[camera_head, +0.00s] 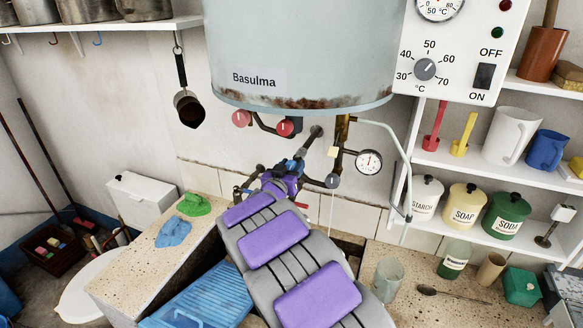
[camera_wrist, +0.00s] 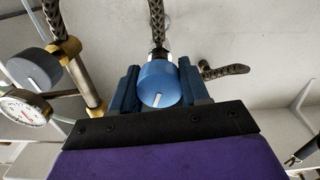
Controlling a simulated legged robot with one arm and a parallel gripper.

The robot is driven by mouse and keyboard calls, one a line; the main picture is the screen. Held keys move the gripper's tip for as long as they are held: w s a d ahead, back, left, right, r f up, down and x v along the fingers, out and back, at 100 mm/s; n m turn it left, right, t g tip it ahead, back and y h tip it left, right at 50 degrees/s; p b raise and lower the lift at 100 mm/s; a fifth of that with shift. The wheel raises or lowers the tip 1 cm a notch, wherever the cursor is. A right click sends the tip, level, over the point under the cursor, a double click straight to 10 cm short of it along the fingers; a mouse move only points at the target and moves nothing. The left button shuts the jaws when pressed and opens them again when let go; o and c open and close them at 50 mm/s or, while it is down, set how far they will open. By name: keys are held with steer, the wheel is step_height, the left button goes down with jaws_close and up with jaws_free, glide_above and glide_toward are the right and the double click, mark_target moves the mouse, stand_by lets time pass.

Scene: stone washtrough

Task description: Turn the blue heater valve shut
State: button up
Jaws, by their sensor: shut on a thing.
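The blue heater valve (camera_wrist: 158,84) is a round knob with a white mark line, on a dark pipe below the boiler. My gripper (camera_wrist: 157,92) has one dark blue jaw on each side of the knob and is shut on it. In the head view my purple-padded arm reaches up to the pipes, and my gripper (camera_head: 288,168) hides most of the valve. The boiler (camera_head: 300,50) hangs above, rusty at its lower edge.
Two red knobs (camera_head: 284,126) sit left of the valve under the boiler. A grey knob (camera_wrist: 37,68) and a pressure gauge (camera_head: 369,162) are close by. A thin hose (camera_head: 400,150) hangs at right. Shelves with jars (camera_head: 465,204) stand further right.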

steer(key=c, duration=0.3)
steer(key=shift+f+m, duration=0.1)
steer(key=shift+m, duration=0.2)
steer(key=m+b, duration=0.3)
steer(key=m, duration=0.2)
steer(key=shift+f, duration=0.15)
steer(key=m+b, duration=0.3)
steer(key=m, duration=0.1)
steer(key=shift+m, duration=0.4)
steer(key=shift+m+b, duration=1.25)
steer(key=shift+m, duration=0.35)
steer(key=shift+d+m, duration=0.1)
steer(key=shift+m, duration=0.2)
